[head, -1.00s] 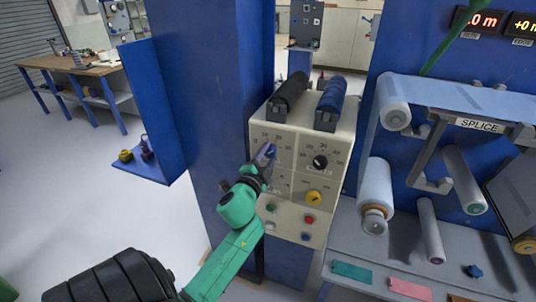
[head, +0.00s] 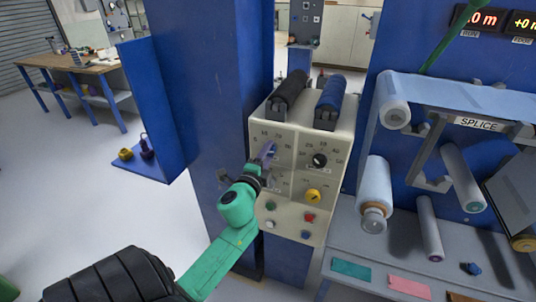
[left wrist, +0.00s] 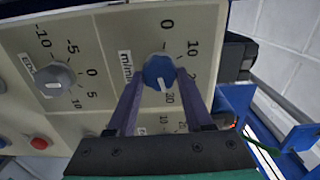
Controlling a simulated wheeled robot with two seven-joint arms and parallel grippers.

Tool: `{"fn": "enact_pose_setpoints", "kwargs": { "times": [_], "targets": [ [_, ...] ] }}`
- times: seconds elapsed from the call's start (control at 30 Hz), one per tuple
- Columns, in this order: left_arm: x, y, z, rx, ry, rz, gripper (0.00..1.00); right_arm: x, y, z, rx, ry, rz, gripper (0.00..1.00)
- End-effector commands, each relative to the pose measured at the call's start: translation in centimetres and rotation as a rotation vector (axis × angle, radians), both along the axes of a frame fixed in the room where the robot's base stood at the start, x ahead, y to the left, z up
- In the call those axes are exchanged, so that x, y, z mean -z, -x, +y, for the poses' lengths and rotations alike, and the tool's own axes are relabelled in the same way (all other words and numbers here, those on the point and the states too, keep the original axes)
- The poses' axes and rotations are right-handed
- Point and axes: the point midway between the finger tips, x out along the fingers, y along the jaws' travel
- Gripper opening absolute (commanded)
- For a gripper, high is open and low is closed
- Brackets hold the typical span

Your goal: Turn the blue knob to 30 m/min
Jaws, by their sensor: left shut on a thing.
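The blue knob (left wrist: 157,68) sits on a cream control panel, in the middle of a dial marked 0, 10, 20, 30 and labelled m/min. My left gripper (left wrist: 158,84) is shut on the knob, one purple finger on each side. In the head view the left gripper (head: 265,153) reaches the panel's upper left dial and partly covers the blue knob (head: 272,151). My right gripper is not in view.
A grey knob (left wrist: 61,75) is beside the blue one. Two rollers stand on top; a blue column (head: 215,100) is left of the panel.

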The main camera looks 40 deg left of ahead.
Motion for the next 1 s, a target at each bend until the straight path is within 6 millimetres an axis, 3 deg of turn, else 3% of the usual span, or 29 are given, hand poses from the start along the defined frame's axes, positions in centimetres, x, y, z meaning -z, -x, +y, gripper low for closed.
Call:
{"fn": "enact_pose_setpoints", "kwargs": {
  "times": [0.03, 0.2, 0.23, 0.3, 0.7, 0.87, 1.0],
  "targets": [
    [-0.7, 0.0, 0.3, -0.004, -0.009, -0.011, 0.0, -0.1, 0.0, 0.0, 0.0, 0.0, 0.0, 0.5],
    [-0.8, 0.0, 0.3, -0.004, -0.01, -0.012, 0.0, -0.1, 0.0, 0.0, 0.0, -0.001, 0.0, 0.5],
    [-0.8, 0.0, 0.3, -0.004, -0.01, -0.012, 0.63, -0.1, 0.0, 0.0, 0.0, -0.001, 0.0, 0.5],
    [-0.7, 0.0, 0.2, -0.004, -0.008, -0.012, 0.81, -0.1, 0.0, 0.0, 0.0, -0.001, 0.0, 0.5],
    [-0.1, 0.8, -0.2, -0.001, -0.003, -0.004, 0.81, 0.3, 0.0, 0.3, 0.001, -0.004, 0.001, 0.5],
    [0.3, 3.9, -1.2, -0.002, -0.001, -0.002, 0.81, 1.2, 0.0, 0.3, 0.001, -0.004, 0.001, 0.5],
    [0.5, 8.0, -2.6, -0.004, 0.0, -0.001, 0.81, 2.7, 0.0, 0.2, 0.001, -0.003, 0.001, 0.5]
  ]
}}
